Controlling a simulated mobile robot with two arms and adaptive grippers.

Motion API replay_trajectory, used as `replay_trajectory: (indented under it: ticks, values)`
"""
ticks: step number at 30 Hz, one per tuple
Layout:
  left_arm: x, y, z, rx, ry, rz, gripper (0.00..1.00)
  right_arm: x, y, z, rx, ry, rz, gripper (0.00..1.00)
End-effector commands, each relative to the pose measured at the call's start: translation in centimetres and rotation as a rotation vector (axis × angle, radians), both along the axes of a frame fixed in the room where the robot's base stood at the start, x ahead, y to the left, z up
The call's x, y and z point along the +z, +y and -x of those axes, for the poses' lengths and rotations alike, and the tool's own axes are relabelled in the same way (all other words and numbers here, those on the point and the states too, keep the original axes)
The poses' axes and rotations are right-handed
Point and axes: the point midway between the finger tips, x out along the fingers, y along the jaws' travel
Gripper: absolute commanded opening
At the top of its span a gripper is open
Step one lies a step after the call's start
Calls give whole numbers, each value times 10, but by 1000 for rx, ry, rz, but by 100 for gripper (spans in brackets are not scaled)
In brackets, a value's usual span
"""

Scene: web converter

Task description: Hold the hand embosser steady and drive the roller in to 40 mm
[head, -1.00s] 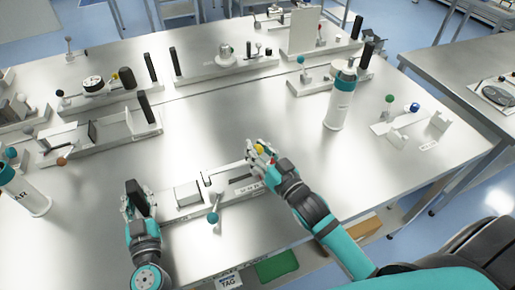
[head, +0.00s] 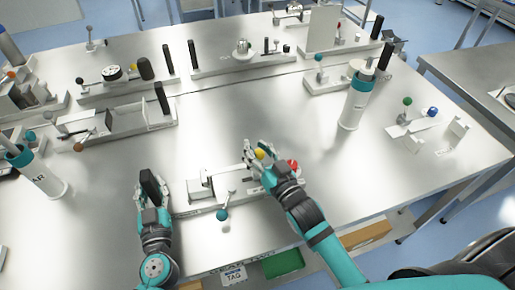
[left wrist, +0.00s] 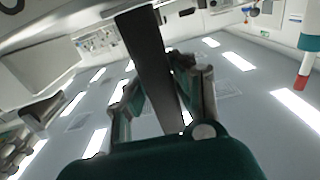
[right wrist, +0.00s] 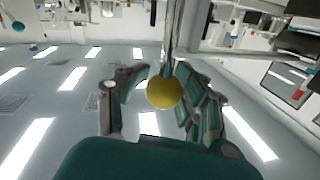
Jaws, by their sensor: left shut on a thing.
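The hand embosser (head: 200,189) is a long pale device near the front middle of the steel table, with a black upright handle (head: 152,187) at its left end and a teal ball lever (head: 222,215) at its front. My left gripper (head: 141,192) is shut on the black handle, which also shows between the fingers in the left wrist view (left wrist: 150,60). My right gripper (head: 255,152) is at the embosser's right part, its fingers on either side of a yellow knob (head: 260,154). In the right wrist view this yellow knob (right wrist: 164,91) sits between the fingers; whether they press it is unclear. A red knob (head: 293,165) shows just right of it.
Other fixtures with black handles (head: 165,98) line the back and left. Bare table lies behind the embosser.

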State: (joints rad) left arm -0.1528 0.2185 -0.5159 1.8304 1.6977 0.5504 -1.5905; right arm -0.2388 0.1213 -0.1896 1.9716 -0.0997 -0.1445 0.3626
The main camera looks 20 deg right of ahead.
Motion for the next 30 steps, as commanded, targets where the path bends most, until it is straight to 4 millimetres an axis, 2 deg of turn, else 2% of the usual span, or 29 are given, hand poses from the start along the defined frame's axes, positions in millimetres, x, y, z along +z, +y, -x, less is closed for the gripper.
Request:
replay_trajectory:
  ticks: [1,4,14,17,24,30]
  values:
    - [-11,1,3,1,21,-1,0,-1,0,0,0,0,0,42]
    - [-11,1,3,1,21,-2,0,-1,0,0,0,0,0,53]
    - [-11,1,3,2,21,-2,0,-2,-1,5,-1,1,0,53]
    - [-11,1,3,2,21,-2,0,-2,-4,18,0,3,1,53]
    - [-11,2,3,2,21,-3,0,-3,-14,69,-1,4,0,53]
    - [-11,2,3,3,21,-3,0,-2,-22,104,-1,1,-1,53]
